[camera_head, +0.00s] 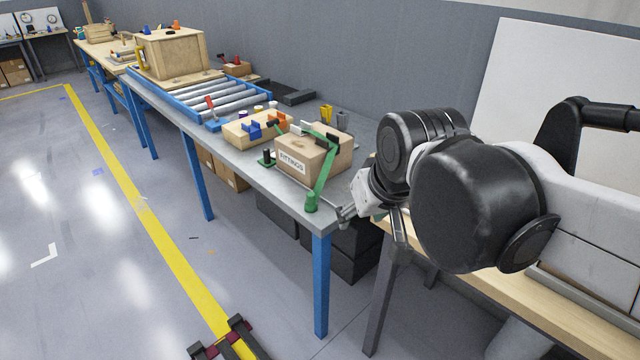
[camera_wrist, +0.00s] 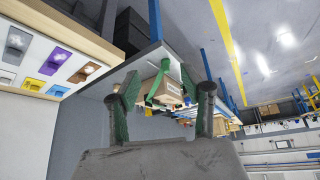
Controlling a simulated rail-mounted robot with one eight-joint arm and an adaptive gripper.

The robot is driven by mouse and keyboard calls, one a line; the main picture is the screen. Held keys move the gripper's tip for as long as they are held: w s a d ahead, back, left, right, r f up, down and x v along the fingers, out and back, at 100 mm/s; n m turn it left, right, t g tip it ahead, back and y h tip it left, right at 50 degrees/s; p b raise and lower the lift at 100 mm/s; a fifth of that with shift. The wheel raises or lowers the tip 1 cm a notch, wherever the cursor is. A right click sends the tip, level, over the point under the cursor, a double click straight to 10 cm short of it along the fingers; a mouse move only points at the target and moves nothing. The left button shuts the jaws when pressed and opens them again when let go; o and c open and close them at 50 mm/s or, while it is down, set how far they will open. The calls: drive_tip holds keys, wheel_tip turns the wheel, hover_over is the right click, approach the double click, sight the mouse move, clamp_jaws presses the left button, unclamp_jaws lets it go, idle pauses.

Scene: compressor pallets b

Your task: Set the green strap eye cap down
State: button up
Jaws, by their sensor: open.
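The green strap eye cap (camera_head: 311,203) sits at the table's near corner, at the lower end of a green strap (camera_head: 326,170). The strap slants up to the top of a wooden box marked FITTINGS (camera_head: 291,164). My gripper (camera_head: 371,228) is just right of the cap, off the table's end, open and apart from it. In the wrist view, the spread fingers of my gripper (camera_wrist: 166,90) frame the box, and the cap (camera_wrist: 165,63) shows beyond them with nothing held. Whether the cap rests fully on its post cannot be told.
A green base with a black post (camera_head: 267,159) stands left of the box. A wooden tray of blue and orange parts (camera_head: 243,132) and a roller conveyor (camera_head: 213,96) lie farther along the metal table (camera_head: 235,160). A wooden bench (camera_head: 540,329) is at the right.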

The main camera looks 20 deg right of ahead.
drive_tip(key=s+f+t, duration=0.1)
drive_tip(key=s+f, duration=0.2)
drive_tip(key=s, duration=0.2)
drive_tip(key=shift+s+f, duration=0.15)
drive_tip(key=shift+f, duration=0.05)
